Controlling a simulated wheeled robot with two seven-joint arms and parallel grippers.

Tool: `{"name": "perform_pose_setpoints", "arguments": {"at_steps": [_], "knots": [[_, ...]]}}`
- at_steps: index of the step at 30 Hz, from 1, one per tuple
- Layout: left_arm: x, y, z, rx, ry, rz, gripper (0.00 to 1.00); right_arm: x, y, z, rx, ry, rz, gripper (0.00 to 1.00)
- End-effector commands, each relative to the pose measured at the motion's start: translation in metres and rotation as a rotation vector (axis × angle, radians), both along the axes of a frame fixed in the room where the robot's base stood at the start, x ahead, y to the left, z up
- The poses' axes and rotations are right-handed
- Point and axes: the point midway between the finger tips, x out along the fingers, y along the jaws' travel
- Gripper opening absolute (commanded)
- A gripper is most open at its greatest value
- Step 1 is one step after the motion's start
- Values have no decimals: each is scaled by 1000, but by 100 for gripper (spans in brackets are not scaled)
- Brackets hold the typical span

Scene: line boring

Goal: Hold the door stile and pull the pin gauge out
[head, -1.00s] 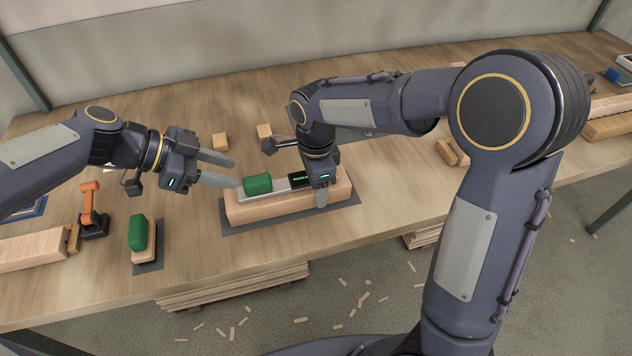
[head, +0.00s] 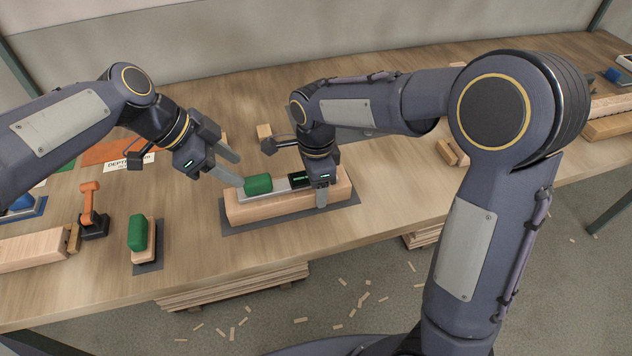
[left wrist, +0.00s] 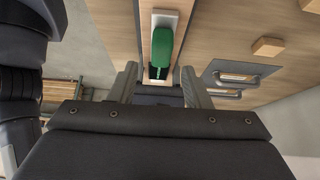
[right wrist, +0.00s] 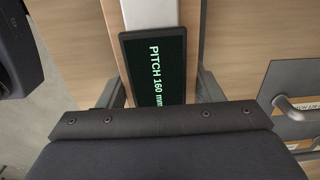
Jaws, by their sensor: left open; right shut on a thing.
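The pale wooden door stile (head: 285,205) lies on a dark mat on the bench. The pin gauge, a light metal bar (head: 270,190) with a green grip (head: 258,184), lies along its top; the grip also shows in the left wrist view (left wrist: 161,48). Its dark display (right wrist: 155,68) reads "PITCH 160 mm" in the right wrist view. My right gripper (head: 320,190) points down and is shut on the stile, one finger each side, near the display. My left gripper (head: 239,171) is open and empty, tilted down at the left end beside the green grip. The gauge's pins are hidden.
Left on the bench are another green block (head: 138,231) on a wooden base, an orange clamp-like tool (head: 91,212) and an orange panel (head: 105,152) labelled "DEPTH". A small wood block (head: 264,131) lies behind the stile. The bench's front edge is close.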

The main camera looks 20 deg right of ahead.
Motion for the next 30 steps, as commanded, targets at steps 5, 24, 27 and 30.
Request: {"name": "perform_pose_setpoints", "arguments": {"at_steps": [5,24,27,30], "knots": [[1,-6,-6,36,-6,9,44,0,0,1,1,-2,0,33],[1,-41,-64,32,-6,9,44,0,0,1,1,-2,0,33],[1,-42,-66,32,-7,9,44,0,0,1,1,-2,0,33],[1,-42,-66,32,-7,9,44,0,0,1,1,-2,0,33]]}}
